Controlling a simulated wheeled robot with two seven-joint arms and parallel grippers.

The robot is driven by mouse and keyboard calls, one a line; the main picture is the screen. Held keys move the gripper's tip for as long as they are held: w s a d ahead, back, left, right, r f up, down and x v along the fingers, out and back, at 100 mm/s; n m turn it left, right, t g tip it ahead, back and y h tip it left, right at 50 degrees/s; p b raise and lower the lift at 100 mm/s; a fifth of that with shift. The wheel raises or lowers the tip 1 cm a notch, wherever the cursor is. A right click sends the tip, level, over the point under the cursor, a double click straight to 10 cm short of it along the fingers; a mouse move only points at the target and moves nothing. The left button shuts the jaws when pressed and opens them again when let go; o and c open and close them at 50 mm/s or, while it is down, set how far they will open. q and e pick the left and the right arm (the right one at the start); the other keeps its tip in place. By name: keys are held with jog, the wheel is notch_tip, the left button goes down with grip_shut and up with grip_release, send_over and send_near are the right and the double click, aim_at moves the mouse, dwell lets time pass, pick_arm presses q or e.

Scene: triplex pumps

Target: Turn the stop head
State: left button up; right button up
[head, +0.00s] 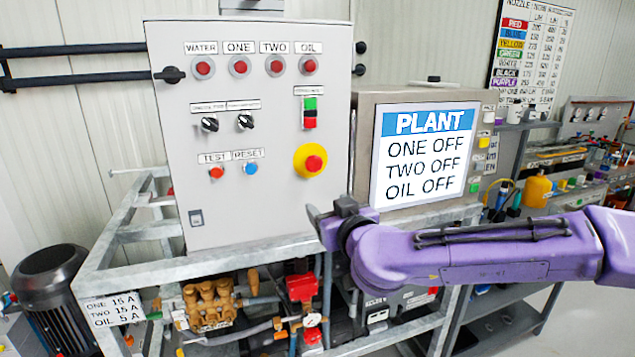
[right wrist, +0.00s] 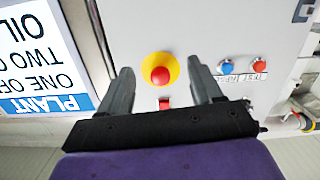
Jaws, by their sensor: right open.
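The stop head (head: 314,163) is a red mushroom button on a yellow round base, at the lower right of the grey control panel (head: 240,215). In the right wrist view the stop head (right wrist: 160,75) appears between my two fingers, with the panel turned upside down. My right gripper (head: 329,214) is just below the stop head in the head view, its fingers pointing at the panel. The right gripper (right wrist: 161,72) is open and holds nothing. The fingers look apart from the stop head; the exact distance to it is hard to tell. My left gripper is not in view.
A red test button (head: 216,172) and a blue reset button (head: 251,168) sit left of the stop head. A green-and-red switch (head: 310,112) is above it. The plant screen (head: 425,150) stands to the right. A metal frame (head: 190,265) with pump parts lies below.

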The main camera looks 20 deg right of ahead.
jog(key=t, duration=0.1)
send_near(315, 165)
jog(key=shift+n, duration=0.3)
jog(key=w+p, duration=0.3)
jog(key=w, duration=0.6)
jog(key=shift+w, duration=0.4)
jog(key=shift+a, duration=0.1)
